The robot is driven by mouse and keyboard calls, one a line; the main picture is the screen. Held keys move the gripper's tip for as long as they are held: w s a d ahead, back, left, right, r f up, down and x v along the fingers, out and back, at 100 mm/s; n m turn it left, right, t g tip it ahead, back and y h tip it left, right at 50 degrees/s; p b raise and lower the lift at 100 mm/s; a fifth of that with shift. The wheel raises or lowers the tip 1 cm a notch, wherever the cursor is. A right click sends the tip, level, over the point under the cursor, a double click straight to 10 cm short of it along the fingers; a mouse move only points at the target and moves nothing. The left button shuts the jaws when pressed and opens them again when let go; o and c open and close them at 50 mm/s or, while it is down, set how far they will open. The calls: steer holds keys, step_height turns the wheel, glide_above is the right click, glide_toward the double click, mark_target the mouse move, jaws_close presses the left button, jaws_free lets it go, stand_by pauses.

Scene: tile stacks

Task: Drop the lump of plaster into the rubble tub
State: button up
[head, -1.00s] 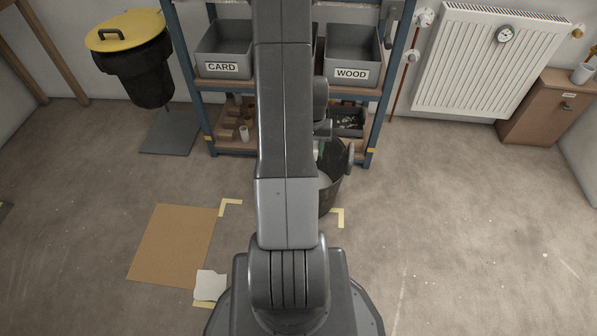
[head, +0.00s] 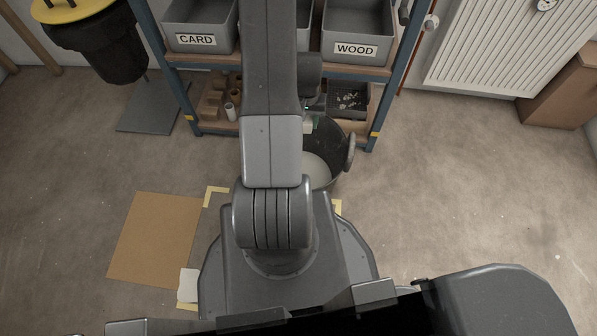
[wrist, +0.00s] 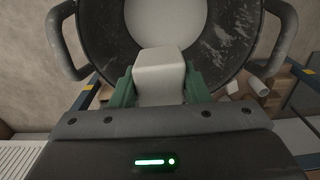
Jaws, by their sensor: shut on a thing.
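The lump of plaster (wrist: 160,72) is a pale, block-like piece between the green fingers of my gripper (wrist: 158,90) in the wrist view. My gripper is shut on it. The rubble tub (wrist: 90,40) is a dark round tub with side handles and a pale round area inside. The lump appears in front of the tub's opening in the wrist view; its height above the tub is hard to judge. In the head view the tub (head: 338,160) stands in front of the shelf, partly hidden by my arm, which also hides most of my gripper.
A blue-framed shelf (head: 180,85) stands behind the tub, with a CARD bin (head: 200,42), a WOOD bin (head: 355,50) and small items below. A black bin with a yellow lid (head: 95,50) is at left. A brown board (head: 150,240) lies on the floor.

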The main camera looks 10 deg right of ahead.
step_height(320, 180, down, 5)
steer(key=b, duration=0.3)
steer(key=shift+f, duration=0.2)
steer(key=o, duration=1.1)
step_height(320, 180, up, 14)
steer(key=p, duration=0.4)
steer(key=shift+f, duration=0.1)
steer(key=shift+f, duration=0.1)
